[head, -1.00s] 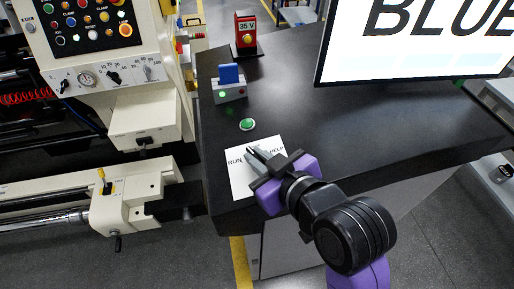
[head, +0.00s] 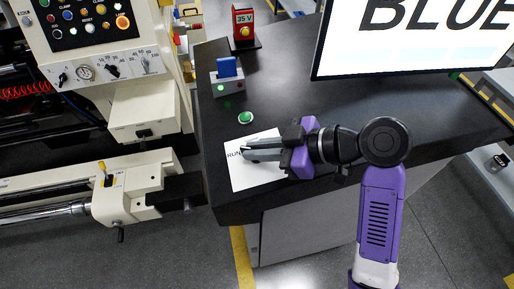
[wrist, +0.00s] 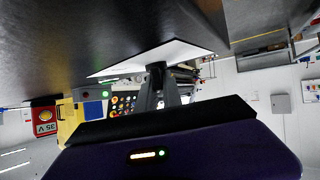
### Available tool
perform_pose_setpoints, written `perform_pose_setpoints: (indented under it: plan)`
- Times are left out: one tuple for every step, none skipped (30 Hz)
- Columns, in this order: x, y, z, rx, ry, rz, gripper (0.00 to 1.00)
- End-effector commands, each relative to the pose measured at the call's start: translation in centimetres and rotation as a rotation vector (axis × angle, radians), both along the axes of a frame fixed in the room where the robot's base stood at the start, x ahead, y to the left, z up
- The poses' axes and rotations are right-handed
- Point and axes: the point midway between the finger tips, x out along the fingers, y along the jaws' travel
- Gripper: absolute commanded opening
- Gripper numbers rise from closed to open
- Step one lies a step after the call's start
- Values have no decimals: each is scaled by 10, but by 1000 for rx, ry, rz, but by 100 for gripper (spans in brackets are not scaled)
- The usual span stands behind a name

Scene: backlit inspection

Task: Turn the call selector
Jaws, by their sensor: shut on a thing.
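The call selector stands on a white label plate (head: 250,183) on the dark desk. The word RUN shows at the plate's left; the HELP label is hidden behind my gripper. My gripper (head: 246,152) lies low over the plate, pointing left, its fingertips beside RUN. In the wrist view, a small dark knob, the selector (wrist: 157,68), sits between the tips of my gripper (wrist: 158,82), against the white plate. My gripper is shut on it. The fingers hide most of the knob, so its exact pointing direction cannot be told.
A green button (head: 245,118) sits just behind the plate. Beyond it are a blue switch (head: 227,68) and a red 35 V unit (head: 244,25). A monitor (head: 420,40) showing BLUE stands at the back right. A cream machine (head: 135,110) is at the left.

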Motion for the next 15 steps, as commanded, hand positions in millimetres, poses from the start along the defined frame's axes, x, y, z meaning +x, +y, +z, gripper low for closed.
perform_pose_setpoints:
  plan:
    - [0, 0, -1, -2, 2, 5, 0]
    - [0, 0, -1, -2, 2, 7, 0]
    - [0, 0, -1, -3, 3, 10, 0]
    - [0, 0, -1, -3, 4, 11, 0]
    - [0, 0, -1, -3, 4, 12, 0]
    - [0, 0, -1, -3, 4, 13, 0]
    - [0, 0, -1, -3, 4, 13, 0]
    - [0, 0, -1, -3, 5, 14, 0]
    - [0, 0, -2, -3, 5, 14, 0]
    - [0, 0, -2, -3, 5, 14, 0]
    - [0, 0, -2, -4, 5, 14, 0]
    - [0, 0, -2, -4, 5, 14, 0]
    - [0, 0, -2, -4, 5, 14, 0]
    - [0, 0, -2, -4, 5, 14, 0]
    - [0, 0, -2, -4, 5, 14, 14]
